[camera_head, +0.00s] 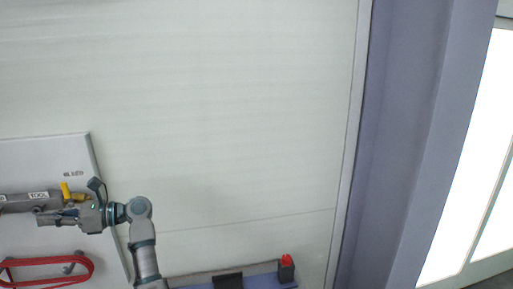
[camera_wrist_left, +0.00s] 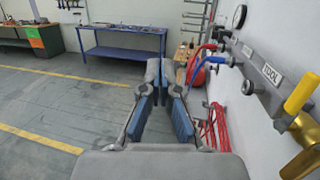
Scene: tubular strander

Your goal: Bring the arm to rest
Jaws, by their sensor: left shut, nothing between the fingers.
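My left arm (camera_head: 145,262) rises from the bottom edge of the head view and bends left at its elbow-like joint. My left gripper (camera_head: 42,217) points left, close in front of the wall panel, just below a grey pipe (camera_head: 42,198) labelled TOOL. In the left wrist view the gripper (camera_wrist_left: 160,76) shows its two blue-padded fingers converging at the tips, shut and empty. The labelled pipe (camera_wrist_left: 262,68) runs along the right side of that view, apart from the fingers. My right gripper is not in view.
A yellow handle (camera_head: 67,190) sits close above the gripper; it also shows in the wrist view (camera_wrist_left: 300,92). Red hose (camera_head: 45,261) hangs below. A blue bench (camera_wrist_left: 122,51) stands ahead across open floor (camera_wrist_left: 60,95). A bench with a red-topped item (camera_head: 286,262) is at the bottom.

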